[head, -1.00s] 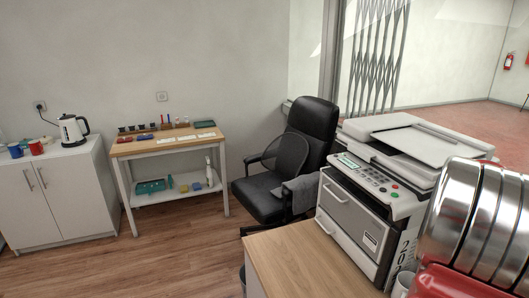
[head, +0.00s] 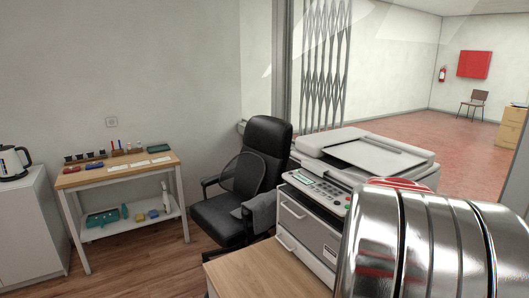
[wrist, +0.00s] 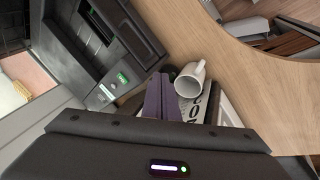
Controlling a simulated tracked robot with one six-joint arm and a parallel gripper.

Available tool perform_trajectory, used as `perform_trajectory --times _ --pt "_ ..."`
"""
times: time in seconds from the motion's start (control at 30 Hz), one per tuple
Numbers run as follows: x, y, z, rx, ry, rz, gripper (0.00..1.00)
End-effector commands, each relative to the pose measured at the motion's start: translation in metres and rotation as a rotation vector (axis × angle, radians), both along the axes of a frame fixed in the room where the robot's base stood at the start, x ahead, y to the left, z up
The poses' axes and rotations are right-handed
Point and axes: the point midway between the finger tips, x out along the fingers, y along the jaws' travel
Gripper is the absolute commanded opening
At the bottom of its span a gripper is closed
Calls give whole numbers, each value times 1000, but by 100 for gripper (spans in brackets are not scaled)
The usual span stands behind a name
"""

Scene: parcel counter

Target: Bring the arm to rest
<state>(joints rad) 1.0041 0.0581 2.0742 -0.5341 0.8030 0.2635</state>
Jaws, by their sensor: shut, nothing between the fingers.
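My gripper (wrist: 160,80) shows in the wrist view as two narrow purple-grey fingers side by side, shut and empty, above the dark wrist housing. It points over the wooden counter (wrist: 240,85), beside a white mug (wrist: 190,78). I cannot tell how far the fingertips are above the counter. In the head view my shiny ribbed metal arm fills the lower right, and my gripper is not in view there.
A printer (head: 315,210) stands on the wooden counter (head: 258,275), close to my arm. A black office chair (head: 250,175) is behind it. A side table (head: 115,175) with small items stands at left, and a kettle (head: 12,163) at far left. Open red floor lies at back right.

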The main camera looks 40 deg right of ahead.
Motion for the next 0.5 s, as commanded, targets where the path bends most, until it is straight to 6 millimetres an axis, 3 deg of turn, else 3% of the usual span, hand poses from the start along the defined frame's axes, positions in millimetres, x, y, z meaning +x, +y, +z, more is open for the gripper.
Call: perform_trajectory --times 0.2,0.5 --pt "48 89 12 71 -65 153 0" --pt "88 207 25 152 -155 370 0"
